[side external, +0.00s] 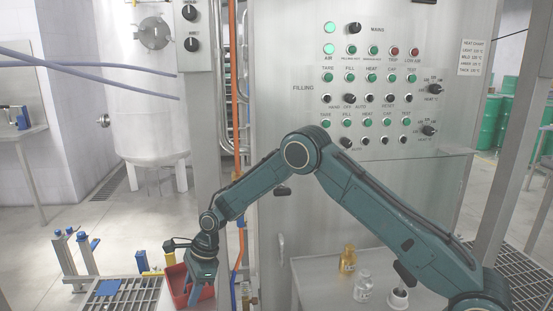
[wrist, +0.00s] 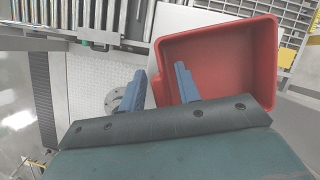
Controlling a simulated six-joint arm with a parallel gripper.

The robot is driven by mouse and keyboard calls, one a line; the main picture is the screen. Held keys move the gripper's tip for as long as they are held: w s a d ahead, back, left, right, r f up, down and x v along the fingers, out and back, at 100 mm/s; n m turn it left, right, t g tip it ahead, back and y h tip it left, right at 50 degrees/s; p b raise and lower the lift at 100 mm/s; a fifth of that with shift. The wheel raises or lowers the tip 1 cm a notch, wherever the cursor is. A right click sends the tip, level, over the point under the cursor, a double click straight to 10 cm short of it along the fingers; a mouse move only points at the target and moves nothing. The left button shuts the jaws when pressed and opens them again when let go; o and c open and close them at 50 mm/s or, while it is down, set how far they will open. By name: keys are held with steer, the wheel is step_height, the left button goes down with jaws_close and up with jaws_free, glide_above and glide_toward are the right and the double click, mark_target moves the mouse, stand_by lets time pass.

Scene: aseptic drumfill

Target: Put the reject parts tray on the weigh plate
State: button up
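The red tray (wrist: 222,94) is an open, empty-looking bin at the upper right of the wrist view. In the side view the red tray (side external: 178,287) shows at the bottom, partly hidden by my wrist. My gripper (wrist: 163,67) is open, with its blue fingers apart. The left finger shows outside the tray's left wall and the right finger over its inside; I cannot tell whether either touches. In the side view my gripper (side external: 201,283) points down at the tray.
A roller conveyor (wrist: 95,20) and a grating (wrist: 240,8) lie beyond the tray in the wrist view. Blue-topped posts (side external: 75,255) stand at the lower left. An orange pipe (side external: 235,120) rises close to my wrist. Bottles (side external: 347,260) stand on a table at right.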

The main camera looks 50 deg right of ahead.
steer(key=shift+r, duration=0.15)
steer(key=v, duration=1.2)
stand_by(0.4)
